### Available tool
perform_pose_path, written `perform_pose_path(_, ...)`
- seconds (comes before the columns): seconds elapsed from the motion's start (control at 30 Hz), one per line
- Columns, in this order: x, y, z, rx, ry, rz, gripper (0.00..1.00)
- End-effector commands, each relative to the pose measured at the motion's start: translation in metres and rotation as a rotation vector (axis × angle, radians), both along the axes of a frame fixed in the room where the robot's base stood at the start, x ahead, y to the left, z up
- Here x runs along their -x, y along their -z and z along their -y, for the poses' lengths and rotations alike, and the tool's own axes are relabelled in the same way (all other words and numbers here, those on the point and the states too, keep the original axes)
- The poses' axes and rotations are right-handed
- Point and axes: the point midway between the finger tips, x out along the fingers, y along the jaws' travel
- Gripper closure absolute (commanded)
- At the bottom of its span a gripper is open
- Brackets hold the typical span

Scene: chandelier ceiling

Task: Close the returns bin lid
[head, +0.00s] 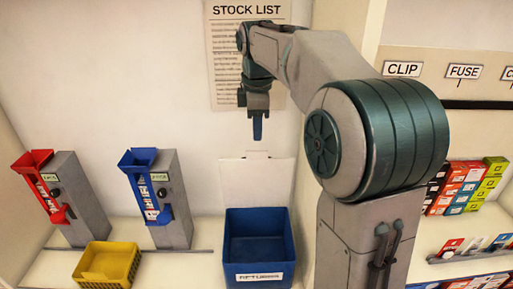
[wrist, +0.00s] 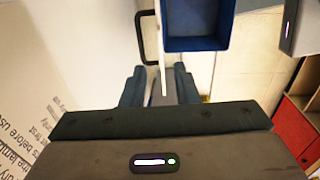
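The returns bin is an open blue box (head: 231,262) with a white label on its front, low in the middle of the head view. Its blue rim (wrist: 226,40) shows at the top of the wrist view. Its white lid (head: 258,183) stands upright at the bin's back. In the wrist view the lid (wrist: 157,25) is edge-on, with a black handle (wrist: 141,38) on the side away from the bin. My gripper (head: 257,137) points down above the lid's top edge. In the wrist view my gripper (wrist: 160,80) is open, its fingers either side of the lid's line; contact cannot be told.
A red dispenser (head: 78,215) and a blue dispenser (head: 172,215) stand left of the bin, with a yellow basket (head: 105,262) in front. Shelves with small boxes (head: 463,188) are at the right. A stock list poster (head: 225,60) hangs on the wall behind my gripper.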

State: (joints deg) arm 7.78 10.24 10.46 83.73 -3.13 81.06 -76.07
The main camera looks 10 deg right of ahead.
Motion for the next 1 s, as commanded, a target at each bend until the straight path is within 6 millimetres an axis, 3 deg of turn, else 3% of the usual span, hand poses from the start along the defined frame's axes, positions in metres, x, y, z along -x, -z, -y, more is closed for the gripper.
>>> perform_pose_path(0.1, -0.002, 0.026, 0.001, 0.0, 0.0, -0.005, 0.73)
perform_pose_path(0.33, -0.005, 0.06, 0.001, 0.0, 0.001, -0.002, 0.73)
perform_pose_path(0.77, -0.006, 0.072, 0.002, 0.0, 0.002, 0.0, 0.73)
perform_pose_path(0.9, -0.006, 0.072, 0.002, 0.0, 0.002, 0.0, 1.0)
perform_pose_path(1.0, -0.006, 0.072, 0.002, 0.0, 0.002, 0.0, 1.0)
